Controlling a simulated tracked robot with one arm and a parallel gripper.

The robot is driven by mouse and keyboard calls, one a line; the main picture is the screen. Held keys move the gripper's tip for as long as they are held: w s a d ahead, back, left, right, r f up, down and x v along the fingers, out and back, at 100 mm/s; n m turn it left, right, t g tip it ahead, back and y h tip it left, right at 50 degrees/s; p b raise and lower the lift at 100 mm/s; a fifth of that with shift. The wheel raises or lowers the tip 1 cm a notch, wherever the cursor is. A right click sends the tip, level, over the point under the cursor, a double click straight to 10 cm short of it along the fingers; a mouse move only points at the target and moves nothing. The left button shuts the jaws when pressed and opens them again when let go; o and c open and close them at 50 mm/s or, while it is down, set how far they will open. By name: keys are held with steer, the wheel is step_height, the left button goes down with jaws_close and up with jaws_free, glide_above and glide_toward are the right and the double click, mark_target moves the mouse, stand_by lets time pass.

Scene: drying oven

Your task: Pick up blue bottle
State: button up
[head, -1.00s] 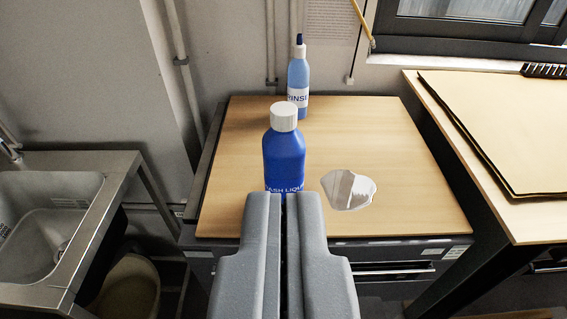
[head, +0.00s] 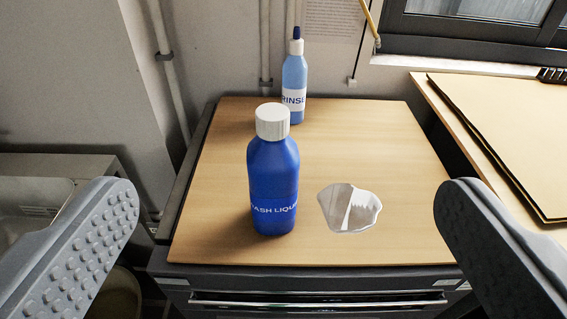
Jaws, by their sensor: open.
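A dark blue bottle (head: 273,183) with a white cap and a wash liquid label stands upright near the front left of the wooden top (head: 390,170). My gripper (head: 285,225) is open wide and empty. One finger shows at the lower left and the other at the lower right. The blue bottle stands beyond the fingertips, between them in the picture and left of the middle. Neither finger touches it. A second, lighter blue bottle (head: 295,82) with a dark blue tip and a rinse label stands upright at the back.
A pale, shiny, irregular patch (head: 349,208) lies right of the dark blue bottle. A drawer handle (head: 320,302) runs along the front below the top. A sink (head: 40,200) is at the left, a table with flat sheets (head: 510,140) at the right. The wall stands behind.

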steer(key=w+d+f+p, duration=0.1)
steer(key=w+f+p, duration=0.2)
steer(key=w+f, duration=0.8)
steer(key=t+y+p, duration=0.1)
steer(key=t+p, duration=0.1)
steer(key=p, duration=0.2)
glide_toward(274, 197)
steer(key=w, duration=0.2)
steer(key=w+b, duration=0.1)
steer(key=w, duration=0.5)
steer(key=shift+a+f+b, duration=0.2)
steer(key=shift+f+b, duration=0.1)
steer(key=shift+b, duration=0.05)
steer(key=shift+w+a+r+b, duration=0.15)
steer(key=shift+w+b, duration=0.25)
steer(key=shift+w, duration=0.45)
steer(key=w+b, duration=0.1)
steer(key=w, duration=0.2)
steer(key=shift+w+r, duration=0.1)
steer(key=shift+w, duration=0.15)
steer(key=shift+w+r, duration=0.1)
steer(key=shift+w, duration=0.15)
steer(key=c, duration=1.5)
steer(key=shift+r, duration=0.1)
steer(key=shift+c, duration=0.2)
